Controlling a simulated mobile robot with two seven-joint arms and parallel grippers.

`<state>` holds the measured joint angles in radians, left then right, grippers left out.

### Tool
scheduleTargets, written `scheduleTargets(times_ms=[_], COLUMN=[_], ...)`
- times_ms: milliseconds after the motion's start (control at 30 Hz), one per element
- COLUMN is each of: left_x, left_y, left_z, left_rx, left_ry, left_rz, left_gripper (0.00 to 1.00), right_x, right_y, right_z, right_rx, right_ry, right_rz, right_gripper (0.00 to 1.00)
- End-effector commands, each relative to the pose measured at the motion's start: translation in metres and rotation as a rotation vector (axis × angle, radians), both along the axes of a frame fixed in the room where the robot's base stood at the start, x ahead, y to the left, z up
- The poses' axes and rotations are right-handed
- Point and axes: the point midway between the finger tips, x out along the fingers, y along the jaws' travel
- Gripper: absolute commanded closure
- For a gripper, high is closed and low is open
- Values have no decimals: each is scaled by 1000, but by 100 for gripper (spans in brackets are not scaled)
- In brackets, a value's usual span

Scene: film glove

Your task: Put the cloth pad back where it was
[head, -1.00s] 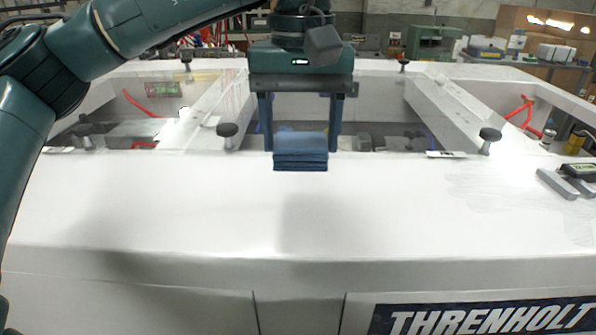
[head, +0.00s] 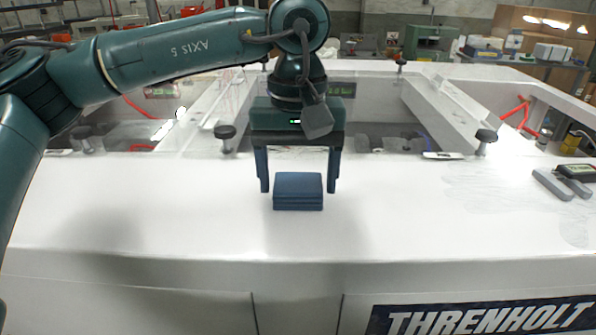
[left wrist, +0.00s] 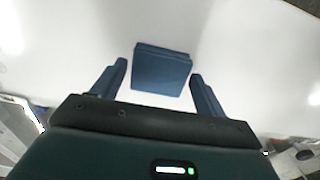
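The cloth pad (head: 298,191) is a folded dark blue stack on the white top near the middle of the head view. My left gripper (head: 298,190) is above and around it, fingers pointing down, one on each side. A gap shows between each finger and the pad, so the gripper is open. In the left wrist view the pad (left wrist: 161,71) lies beyond and between the two fingertips (left wrist: 159,70), touching neither. My right gripper is not in view.
The white top (head: 420,210) is clear in front and to both sides of the pad. Dark round knobs (head: 225,132) stand along its far edge, before recessed openings. A black gauge with grey bars (head: 575,173) lies at the far right.

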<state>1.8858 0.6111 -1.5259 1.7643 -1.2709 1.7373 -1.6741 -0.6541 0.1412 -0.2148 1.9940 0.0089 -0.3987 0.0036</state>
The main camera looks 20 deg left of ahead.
Motion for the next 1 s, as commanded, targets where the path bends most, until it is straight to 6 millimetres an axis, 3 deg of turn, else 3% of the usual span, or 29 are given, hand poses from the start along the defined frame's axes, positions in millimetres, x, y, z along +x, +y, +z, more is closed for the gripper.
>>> scheduleTargets(times_ms=[133, 467, 1000], left_x=[0, 0, 0], left_y=[0, 0, -1], left_z=[0, 7, 108], left_rx=[0, 0, 0], left_ry=[0, -2, -1], left_rz=[0, 0, -2], left_gripper=[16, 16, 16], right_x=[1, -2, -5], right_y=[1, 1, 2], right_z=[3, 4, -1], right_rx=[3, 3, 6], right_ry=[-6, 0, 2], right_rz=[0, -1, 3], right_gripper=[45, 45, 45])
